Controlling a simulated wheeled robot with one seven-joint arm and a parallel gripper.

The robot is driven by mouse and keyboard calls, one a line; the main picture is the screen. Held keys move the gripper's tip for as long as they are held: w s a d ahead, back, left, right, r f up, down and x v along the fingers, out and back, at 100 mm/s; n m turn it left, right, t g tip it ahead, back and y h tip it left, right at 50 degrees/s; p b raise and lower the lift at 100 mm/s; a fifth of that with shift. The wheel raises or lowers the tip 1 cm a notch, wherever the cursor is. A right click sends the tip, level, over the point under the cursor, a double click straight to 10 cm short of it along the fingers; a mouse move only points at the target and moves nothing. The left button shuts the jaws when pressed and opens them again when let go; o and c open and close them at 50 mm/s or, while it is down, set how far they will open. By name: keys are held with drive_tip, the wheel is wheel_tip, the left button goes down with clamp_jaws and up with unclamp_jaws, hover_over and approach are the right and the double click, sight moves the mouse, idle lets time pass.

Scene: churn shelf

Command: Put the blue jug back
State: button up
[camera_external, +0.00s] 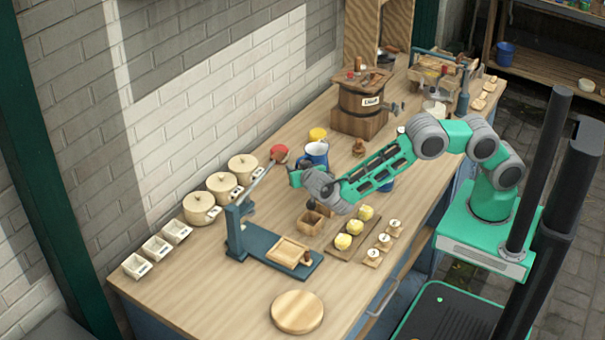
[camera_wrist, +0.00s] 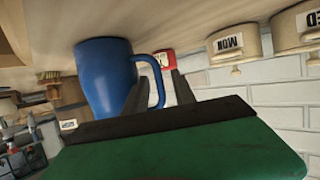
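The blue jug (camera_external: 316,151) stands upright on the bench near the wall, partly hidden by my gripper (camera_external: 294,176) in the external view. In the wrist view, which is upside down, the jug (camera_wrist: 103,75) fills the left middle, with its handle on the right. My gripper's two dark fingers (camera_wrist: 160,92) are apart there, with the handle showing between them. I cannot tell whether either finger touches it. Another blue vessel (camera_external: 386,185) shows partly behind my arm, on the bench.
Several lidded cream pots (camera_external: 220,186) line the wall. A blue press with a red knob (camera_external: 280,153) stands close to my gripper. A yellow-topped pot (camera_external: 317,134) and a wooden churn (camera_external: 360,111) are behind the jug. The front-left bench is mostly clear around a round board (camera_external: 297,312).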

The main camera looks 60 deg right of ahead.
drive_tip(key=b+v, duration=0.3)
drive_tip(key=v, duration=0.9)
drive_tip(key=s+d+r+n+g+y, duration=0.1)
drive_tip(key=s+d+r+g+y, duration=0.15)
drive_tip(key=d, duration=0.65)
drive_tip(key=s+d+r+n+g+y, duration=0.2)
drive_tip(key=d+r+g, duration=0.1)
drive_tip(key=d, duration=0.7)
drive_tip(key=s+d+n+g+y, duration=0.1)
drive_tip(key=s+d+n+y, duration=0.1)
drive_tip(key=s, duration=0.7)
drive_tip(key=s+d+f+n+y, duration=0.1)
drive_tip(key=s+d+n, duration=0.1)
drive_tip(key=s, duration=0.8)
drive_tip(key=shift+s+d+f+n+g+y, duration=0.2)
drive_tip(key=shift+s+n+g+y, duration=0.05)
drive_tip(key=shift+n+g+y, duration=0.1)
